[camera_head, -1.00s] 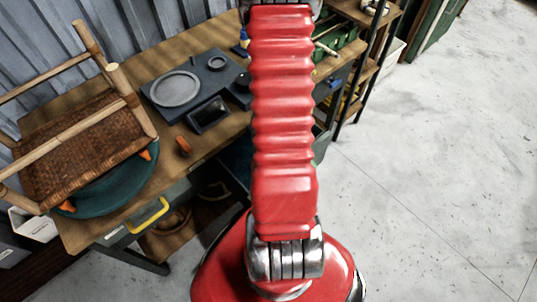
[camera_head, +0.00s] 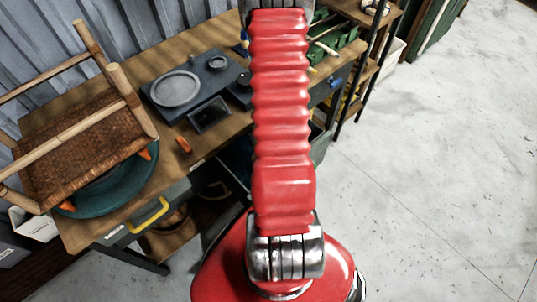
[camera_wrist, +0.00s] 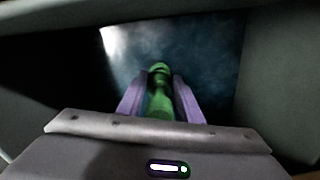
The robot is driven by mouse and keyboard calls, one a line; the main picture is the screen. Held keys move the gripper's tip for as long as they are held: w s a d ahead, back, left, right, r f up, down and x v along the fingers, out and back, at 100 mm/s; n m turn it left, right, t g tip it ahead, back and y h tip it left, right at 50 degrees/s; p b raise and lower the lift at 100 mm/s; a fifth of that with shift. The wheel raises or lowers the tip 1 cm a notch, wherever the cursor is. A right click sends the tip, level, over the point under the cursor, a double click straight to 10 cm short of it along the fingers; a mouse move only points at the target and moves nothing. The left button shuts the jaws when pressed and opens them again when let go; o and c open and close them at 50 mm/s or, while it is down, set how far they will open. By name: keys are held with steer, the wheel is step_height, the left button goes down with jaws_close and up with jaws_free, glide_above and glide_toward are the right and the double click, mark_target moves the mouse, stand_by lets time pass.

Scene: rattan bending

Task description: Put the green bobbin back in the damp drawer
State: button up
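In the wrist view, the green bobbin (camera_wrist: 159,92) stands between the two pale purple fingers of my gripper (camera_wrist: 159,88), which look shut on it from both sides. Beyond it lies a dark blue, mottled surface (camera_wrist: 205,48) with grey walls around it, like the inside of a drawer (camera_wrist: 275,80). I cannot tell whether the bobbin touches that surface. In the head view my red arm hides the gripper and the bobbin.
The wooden workbench (camera_head: 150,80) holds a rattan chair (camera_head: 85,145) on a teal round base (camera_head: 115,190), a grey plate (camera_head: 175,89), a dark tray (camera_head: 210,114) and an orange object (camera_head: 184,144). A yellow-handled drawer (camera_head: 125,232) is at its front. Floor at right is clear.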

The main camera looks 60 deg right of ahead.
steer(key=o, duration=0.4)
steer(key=shift+r, duration=0.1)
steer(key=shift+r, duration=6)
